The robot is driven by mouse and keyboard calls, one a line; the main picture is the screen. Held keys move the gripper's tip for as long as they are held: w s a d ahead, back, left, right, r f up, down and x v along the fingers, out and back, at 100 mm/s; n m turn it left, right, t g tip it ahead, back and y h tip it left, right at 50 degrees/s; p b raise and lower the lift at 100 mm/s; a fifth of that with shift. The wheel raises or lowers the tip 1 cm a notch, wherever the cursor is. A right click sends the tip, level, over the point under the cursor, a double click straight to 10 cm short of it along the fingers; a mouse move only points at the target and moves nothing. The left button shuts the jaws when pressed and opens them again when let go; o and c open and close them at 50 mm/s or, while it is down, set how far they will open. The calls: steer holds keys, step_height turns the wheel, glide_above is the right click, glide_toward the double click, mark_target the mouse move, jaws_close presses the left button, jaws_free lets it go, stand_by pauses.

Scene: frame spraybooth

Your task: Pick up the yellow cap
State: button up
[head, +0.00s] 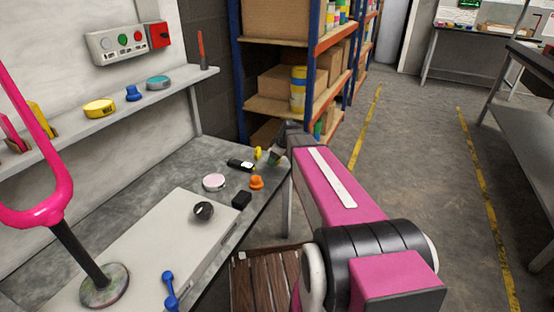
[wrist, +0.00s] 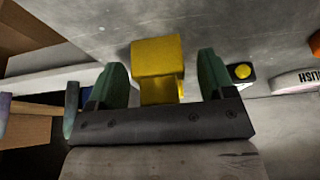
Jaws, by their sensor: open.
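The yellow cap (wrist: 157,58), a small blocky piece with a narrower lower part, stands between my gripper's fingers in the wrist view. It also shows as a small yellow shape (head: 257,153) near the grey bench's far right edge in the head view. My gripper (wrist: 161,62) is open, with one green finger on each side of the cap. A gap shows on the right side; contact on the left cannot be told. In the head view my gripper (head: 277,156) is at the bench edge, partly hidden by my arm.
Near the cap are a black device (head: 240,165), a white-pink round tin (head: 214,182), an orange knob (head: 256,182) and a black block (head: 241,200). A pink hoop stand (head: 104,285) rises at left. A wall shelf (head: 120,106) holds several items. Storage racks stand behind.

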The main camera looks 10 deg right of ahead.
steer(key=c, duration=1)
